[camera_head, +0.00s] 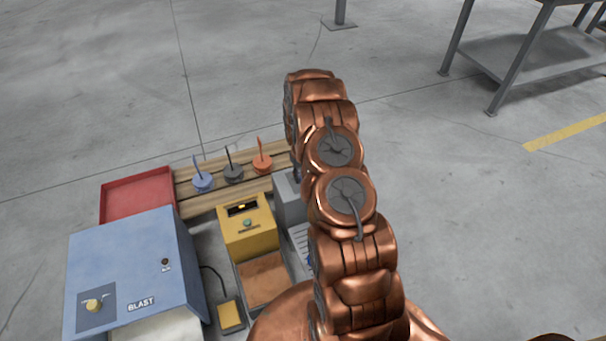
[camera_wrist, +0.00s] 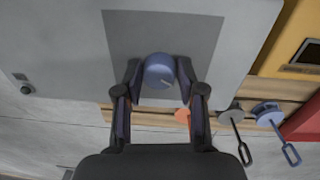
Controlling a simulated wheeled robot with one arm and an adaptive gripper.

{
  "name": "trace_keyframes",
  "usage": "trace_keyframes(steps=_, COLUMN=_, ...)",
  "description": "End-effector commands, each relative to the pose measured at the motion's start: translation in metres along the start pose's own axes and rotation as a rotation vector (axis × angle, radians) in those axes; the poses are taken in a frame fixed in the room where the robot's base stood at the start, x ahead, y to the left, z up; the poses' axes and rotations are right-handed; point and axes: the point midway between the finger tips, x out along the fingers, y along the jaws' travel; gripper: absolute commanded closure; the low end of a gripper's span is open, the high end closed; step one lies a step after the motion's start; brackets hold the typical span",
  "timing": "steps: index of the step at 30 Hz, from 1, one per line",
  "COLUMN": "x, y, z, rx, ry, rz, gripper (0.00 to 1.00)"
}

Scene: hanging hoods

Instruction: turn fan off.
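A round blue-grey knob (camera_wrist: 160,72) sits on a darker panel (camera_wrist: 215,40) on the face of a light grey box (camera_wrist: 50,40) in the wrist view. My gripper (camera_wrist: 159,75) is open, with one fingertip on each side of the knob. I cannot tell whether either fingertip touches it. In the head view my arm covers the gripper and most of the grey box (camera_head: 289,200). No fan and no fan label can be read. A blue cabinet (camera_head: 130,260) marked BLAST, with a yellow knob (camera_head: 94,305), stands at the left.
A yellow box (camera_head: 247,228) stands just left of the grey box. Behind are wooden slats (camera_head: 215,205) with blue, dark grey and orange hooked pieces, and a red tray (camera_head: 137,195). A grey metal table (camera_head: 540,65) stands far right. Open concrete floor lies around.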

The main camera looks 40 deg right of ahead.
Motion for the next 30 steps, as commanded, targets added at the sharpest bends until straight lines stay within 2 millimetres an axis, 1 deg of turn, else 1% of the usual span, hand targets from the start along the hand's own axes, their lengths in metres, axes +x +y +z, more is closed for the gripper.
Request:
trace_keyframes(steps=1, x=0.0, y=0.0, z=0.0, rx=0.0, ry=0.001, rz=0.0, gripper=0.53)
trace_keyframes(steps=4, x=0.0, y=0.0, z=-0.001, rx=0.001, ry=0.002, rz=0.0, gripper=0.42)
trace_keyframes(steps=5, x=0.0, y=0.0, z=-0.001, rx=0.001, ry=0.002, rz=0.0, gripper=0.41)
trace_keyframes(steps=14, x=-0.001, y=0.001, z=-0.001, rx=0.001, ry=0.004, rz=0.001, gripper=0.41)
trace_keyframes(steps=19, x=-0.006, y=0.001, z=-0.002, rx=0.001, ry=0.004, rz=0.001, gripper=0.41)
trace_keyframes(steps=23, x=-0.016, y=0.001, z=-0.002, rx=0.001, ry=0.005, rz=0.001, gripper=0.41)
trace_keyframes(steps=30, x=-0.048, y=0.0, z=-0.002, rx=0.001, ry=0.006, rz=0.001, gripper=0.41)
